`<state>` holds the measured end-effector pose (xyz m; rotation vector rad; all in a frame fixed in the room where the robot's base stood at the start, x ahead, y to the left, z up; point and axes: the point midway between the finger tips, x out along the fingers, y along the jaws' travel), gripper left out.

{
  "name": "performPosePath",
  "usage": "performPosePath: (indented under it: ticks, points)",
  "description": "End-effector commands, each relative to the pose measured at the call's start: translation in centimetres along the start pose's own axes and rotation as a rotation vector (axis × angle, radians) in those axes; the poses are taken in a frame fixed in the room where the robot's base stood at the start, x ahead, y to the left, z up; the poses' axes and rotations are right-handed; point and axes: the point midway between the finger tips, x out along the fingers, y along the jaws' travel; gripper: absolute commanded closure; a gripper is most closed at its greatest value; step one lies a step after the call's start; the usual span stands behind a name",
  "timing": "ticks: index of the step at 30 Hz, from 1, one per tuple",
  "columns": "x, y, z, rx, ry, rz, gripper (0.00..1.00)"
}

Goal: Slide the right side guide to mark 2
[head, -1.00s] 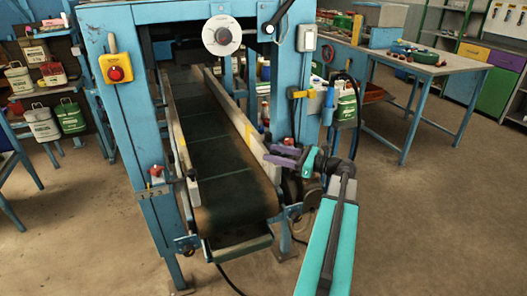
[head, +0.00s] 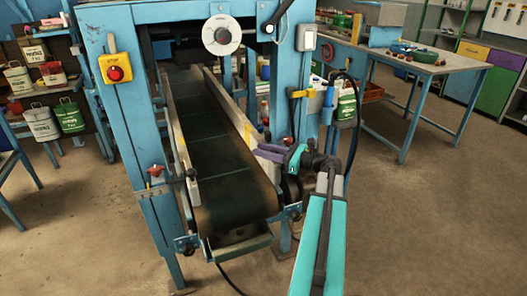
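The right side guide (head: 232,115) is a long metal rail along the right edge of the dark green conveyor belt (head: 207,150), with a yellow patch on it. The left side guide (head: 178,130) runs along the belt's other edge. My gripper (head: 256,151), with purple fingers, is at the outer right side of the right guide, near its front end. The fingers overlap the guide's edge in view; I cannot tell whether they touch or grip it. The right guide's mark scale is not readable and seems hidden behind my gripper and arm.
The blue machine frame (head: 143,130) surrounds the belt, with a yellow box and red button (head: 115,68) at its left post. A handwheel (head: 222,35) sits above the belt. A workbench (head: 430,62) stands at right. The floor in front is clear.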

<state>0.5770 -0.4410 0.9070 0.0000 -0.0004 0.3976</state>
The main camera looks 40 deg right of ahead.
Motion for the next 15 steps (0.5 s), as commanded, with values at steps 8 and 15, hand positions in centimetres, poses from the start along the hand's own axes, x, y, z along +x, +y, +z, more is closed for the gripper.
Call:
performPosePath:
  ticks: [8, 15]
  points:
    - [0.4, 0.5, 0.1, 0.001, 0.0, 0.004, 1.0]
    - [2.1, 2.2, 0.2, 0.001, 0.0, 0.006, 1.0]
